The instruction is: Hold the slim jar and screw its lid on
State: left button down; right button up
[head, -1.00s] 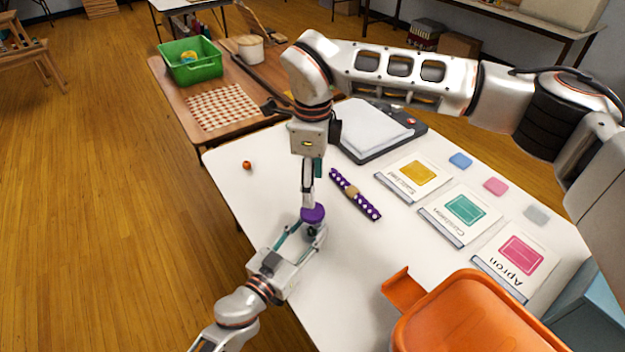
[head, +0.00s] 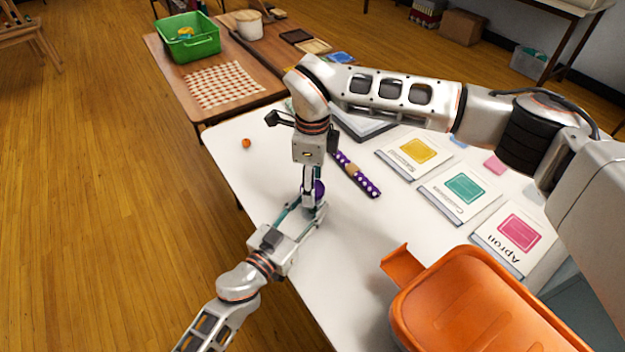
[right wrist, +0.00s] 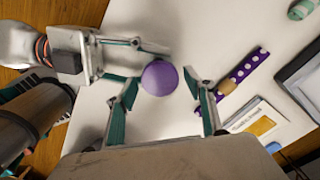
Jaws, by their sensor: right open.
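The purple lid (head: 319,188) is round and sits over the spot where my left gripper's fingers meet; it shows from above in the right wrist view (right wrist: 159,78). The slim jar is hidden beneath the lid and between the fingers, so how the lid is seated cannot be seen. My left gripper (head: 312,207) comes in from the lower left and appears shut on the jar just under the lid. My right gripper (head: 310,190) points straight down from above. In the right wrist view its fingers (right wrist: 160,84) are open, one on each side of the lid.
A purple dotted strip with a tan middle (head: 355,174) lies right of the grippers. Pattern packets (head: 458,193) lie farther right. An orange bin (head: 470,300) stands at the front right. A small orange bead (head: 246,143) lies far left. The white table between is clear.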

jog(key=c, duration=1.1)
jog(key=shift+c, duration=0.2)
jog(key=m, duration=1.1)
jog(key=o, duration=1.3)
